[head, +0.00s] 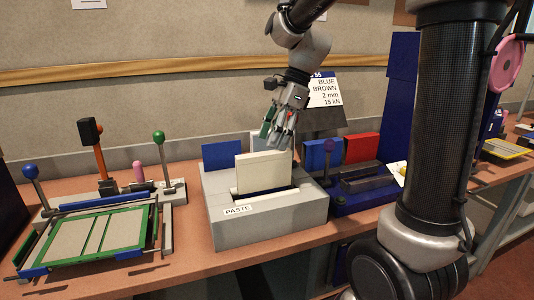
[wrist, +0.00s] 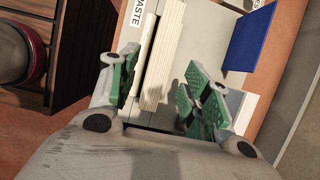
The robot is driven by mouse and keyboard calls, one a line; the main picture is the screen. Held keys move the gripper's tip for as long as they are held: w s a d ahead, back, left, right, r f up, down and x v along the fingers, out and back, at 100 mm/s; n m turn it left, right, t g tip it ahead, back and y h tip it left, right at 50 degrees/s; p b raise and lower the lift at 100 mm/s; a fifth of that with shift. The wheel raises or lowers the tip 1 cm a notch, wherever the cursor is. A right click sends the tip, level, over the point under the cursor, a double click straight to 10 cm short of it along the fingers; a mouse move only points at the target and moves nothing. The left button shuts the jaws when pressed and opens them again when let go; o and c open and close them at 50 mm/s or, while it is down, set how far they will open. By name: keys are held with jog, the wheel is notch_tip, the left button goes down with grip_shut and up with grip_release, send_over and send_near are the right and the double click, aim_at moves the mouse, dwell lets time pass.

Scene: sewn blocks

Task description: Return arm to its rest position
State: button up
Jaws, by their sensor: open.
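My gripper (head: 277,136) is open, just above the right end of a cream sewn block (head: 263,172). The block stands upright in the slot of a grey box labelled PASTE (head: 265,225). In the wrist view the green-padded fingers of my gripper (wrist: 163,92) are spread, with the cream block (wrist: 163,50) seen between them and a gap on the right side. Whether a finger touches the block cannot be told. My arm reaches down from the top of the head view.
A blue board (head: 221,154) stands behind the box. A press with a green frame (head: 90,237) and upright levers is at left. A dark blue unit (head: 365,195) with blue and red blocks (head: 361,147) is at right. A sign (head: 324,91) stands behind my gripper.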

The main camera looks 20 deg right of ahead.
jog(key=shift+d+r, duration=0.2)
jog(key=shift+r, duration=0.3)
jog(key=shift+s+d, duration=0.15)
jog(key=shift+s, duration=0.05)
jog(key=s+d+n+t+h, duration=0.2)
jog(key=s+d+n, duration=0.3)
jog(key=s+n, duration=0.4)
jog(key=s+d+f+n+t+h, duration=0.1)
jog(key=s+d+n+t+h, duration=0.1)
jog(key=s+d+n, duration=0.4)
jog(key=s+n, duration=0.3)
jog(key=shift+s+d+h, duration=0.2)
jog(key=shift+s+h, duration=0.1)
jog(key=shift+s, duration=0.05)
